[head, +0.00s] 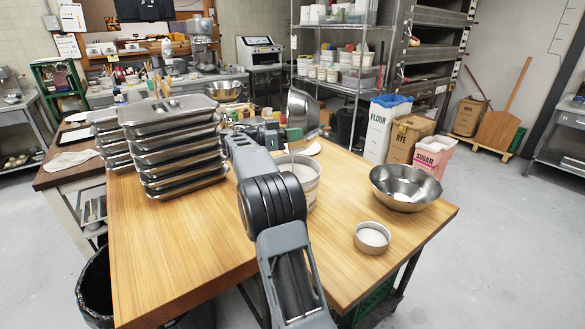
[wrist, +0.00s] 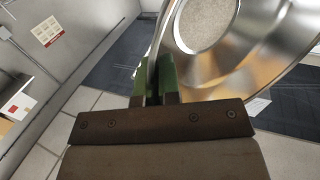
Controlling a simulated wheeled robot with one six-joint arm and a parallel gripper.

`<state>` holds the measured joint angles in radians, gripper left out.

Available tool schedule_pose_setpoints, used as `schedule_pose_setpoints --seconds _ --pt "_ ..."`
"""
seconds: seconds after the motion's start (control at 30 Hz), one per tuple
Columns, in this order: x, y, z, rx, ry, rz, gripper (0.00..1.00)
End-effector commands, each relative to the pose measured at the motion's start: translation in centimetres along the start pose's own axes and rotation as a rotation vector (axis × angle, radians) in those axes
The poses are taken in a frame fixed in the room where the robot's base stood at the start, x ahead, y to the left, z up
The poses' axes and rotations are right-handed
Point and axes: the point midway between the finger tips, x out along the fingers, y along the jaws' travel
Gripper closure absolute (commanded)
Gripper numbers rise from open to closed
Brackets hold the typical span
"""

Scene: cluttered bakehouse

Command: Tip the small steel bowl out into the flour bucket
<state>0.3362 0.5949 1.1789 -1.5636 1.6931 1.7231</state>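The small steel bowl (head: 303,108) is tilted steeply on its side above the table, held by its rim in my gripper (head: 287,136). In the wrist view the green finger pads of my gripper (wrist: 155,80) are closed on the rim of the bowl (wrist: 262,55). A round, grainy beige patch shows within the bowl there; I cannot tell whether it is contents or the bare bottom. A white bucket (head: 311,188) stands on the table below the bowl, partly hidden by my arm. Its contents are mostly hidden.
On the wooden table (head: 160,240), stacked lidded steel pans (head: 178,160) stand to the left. A larger steel bowl (head: 405,201) and a small round tin with white contents (head: 372,238) are to the right. A flour sack (head: 382,130) stands on the floor behind.

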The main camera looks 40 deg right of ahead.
Motion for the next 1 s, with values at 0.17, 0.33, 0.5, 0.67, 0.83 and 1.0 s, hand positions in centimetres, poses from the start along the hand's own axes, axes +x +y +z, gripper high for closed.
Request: schedule_pose_setpoints --seconds 0.17,0.33,0.5,0.67,0.83,1.0 --pt "0.1 0.0 -0.2 0.004 -0.002 0.0 1.0" --pt "1.6 0.7 -1.1 0.047 -0.114 -0.002 1.0" --pt "2.8 1.2 -1.4 0.104 -0.248 -0.009 1.0" --pt "3.7 1.7 -1.5 0.147 -0.346 -0.011 1.0" --pt "5.5 2.5 -2.2 0.225 -0.528 -0.017 1.0" --pt "7.5 3.3 -0.8 0.333 -0.786 -0.027 1.0"
